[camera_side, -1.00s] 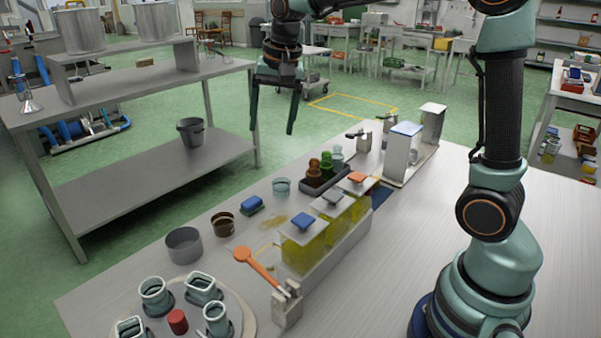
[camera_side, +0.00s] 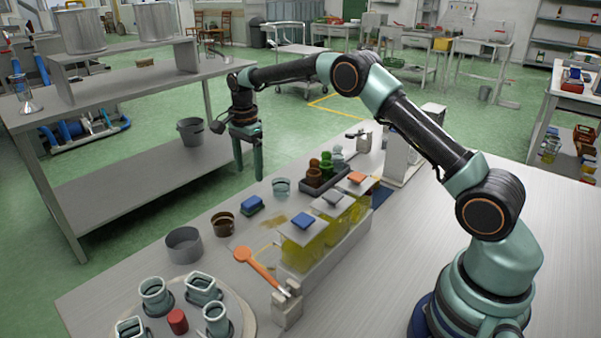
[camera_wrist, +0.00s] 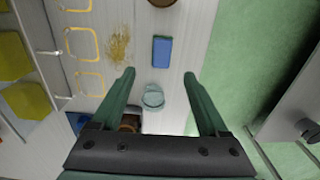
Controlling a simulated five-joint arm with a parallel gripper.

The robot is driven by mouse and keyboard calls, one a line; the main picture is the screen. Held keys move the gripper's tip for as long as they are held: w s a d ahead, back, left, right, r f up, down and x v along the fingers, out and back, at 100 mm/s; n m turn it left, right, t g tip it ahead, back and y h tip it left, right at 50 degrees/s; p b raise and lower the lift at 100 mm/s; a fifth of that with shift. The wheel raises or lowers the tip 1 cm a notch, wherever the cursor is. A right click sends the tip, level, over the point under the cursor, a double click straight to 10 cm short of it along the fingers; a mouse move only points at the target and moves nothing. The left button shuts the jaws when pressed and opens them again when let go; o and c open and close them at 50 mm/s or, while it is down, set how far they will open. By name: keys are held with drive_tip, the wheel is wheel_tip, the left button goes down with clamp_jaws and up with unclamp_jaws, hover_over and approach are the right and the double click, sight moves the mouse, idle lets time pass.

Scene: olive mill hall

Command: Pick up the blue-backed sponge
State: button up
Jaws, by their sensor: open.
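The blue-backed sponge (camera_side: 251,203) lies on the metal table near its far left edge, between a brown cup and a small clear glass dish. In the wrist view the sponge (camera_wrist: 161,51) shows its blue top, ahead of my fingertips and roughly between their lines. My gripper (camera_side: 249,176) hangs fingers down above the table's far edge, behind the sponge and apart from it. In the wrist view my gripper (camera_wrist: 159,74) has its two green fingers spread wide with nothing held between them.
The glass dish (camera_side: 281,187) stands right of the sponge, the brown cup (camera_side: 223,224) left of it. A grey bowl (camera_side: 184,245) is farther left. A brown stain (camera_wrist: 118,44) lies beside the sponge. Lidded yellow oil containers (camera_side: 303,246) stand nearer my base.

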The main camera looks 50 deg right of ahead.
sight(251, 201)
wheel_tip(251, 201, down, 10)
drive_tip(key=shift+w+r, duration=0.15)
clamp_jaws()
idle(0.4)
drive_tip(key=shift+r, duration=0.1)
wheel_tip(251, 201, up, 20)
idle(0.6)
